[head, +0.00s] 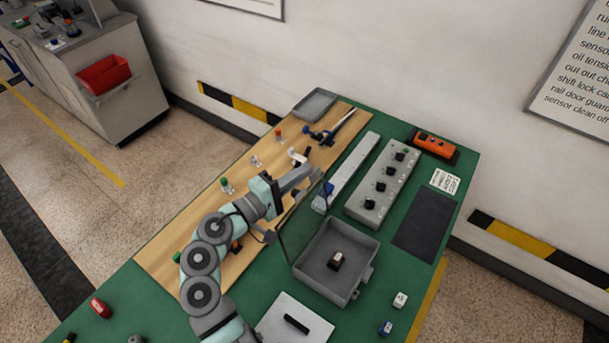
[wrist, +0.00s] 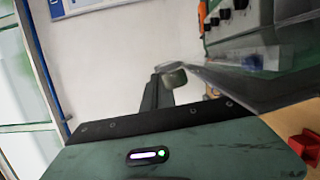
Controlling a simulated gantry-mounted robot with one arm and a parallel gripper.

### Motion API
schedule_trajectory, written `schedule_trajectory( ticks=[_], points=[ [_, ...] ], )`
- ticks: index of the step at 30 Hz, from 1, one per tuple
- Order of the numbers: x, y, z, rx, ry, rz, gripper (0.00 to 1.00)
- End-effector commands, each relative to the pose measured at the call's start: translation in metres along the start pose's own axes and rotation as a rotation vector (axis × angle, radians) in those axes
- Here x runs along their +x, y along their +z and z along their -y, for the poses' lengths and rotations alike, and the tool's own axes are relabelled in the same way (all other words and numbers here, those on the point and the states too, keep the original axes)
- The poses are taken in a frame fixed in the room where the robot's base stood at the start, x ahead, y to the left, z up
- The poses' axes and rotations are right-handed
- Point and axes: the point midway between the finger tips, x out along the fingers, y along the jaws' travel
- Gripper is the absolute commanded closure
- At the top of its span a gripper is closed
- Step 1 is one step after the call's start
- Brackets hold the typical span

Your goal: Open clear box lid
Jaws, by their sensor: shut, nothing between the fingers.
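The grey box (head: 357,283) sits on the green table at the lower middle of the head view, with a small dark and white switch-like part (head: 336,261) inside. Its clear lid (head: 302,225) stands raised, roughly upright, along the box's left side, and the box's top is uncovered. My gripper (head: 313,174) is beside the lid's upper far corner; I cannot tell whether it touches the lid. In the wrist view the shut, empty fingers (wrist: 172,77) show near a clear pane (wrist: 265,85) at right, probably the lid.
A grey panel with several black knobs (head: 367,207) and a long grey strip (head: 349,167) lie beyond the box. An orange device (head: 434,144) is at the far right. A white plate with a black handle (head: 283,326) lies close before the box. Small parts stand on the wooden board (head: 168,247).

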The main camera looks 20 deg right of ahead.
Motion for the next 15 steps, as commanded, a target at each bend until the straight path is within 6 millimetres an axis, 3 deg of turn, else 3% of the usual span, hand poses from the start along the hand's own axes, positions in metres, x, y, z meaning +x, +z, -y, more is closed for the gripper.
schedule_trajectory(
  ticks=[3,9,15],
  points=[
    [-0.008,-0.014,0.001,0.002,0.0,0.0,1.0],
    [-0.057,-0.012,-0.001,0.002,0.001,-0.001,1.0],
    [-0.089,-0.012,0.0,0.001,0.0,0.0,1.0]
  ],
)
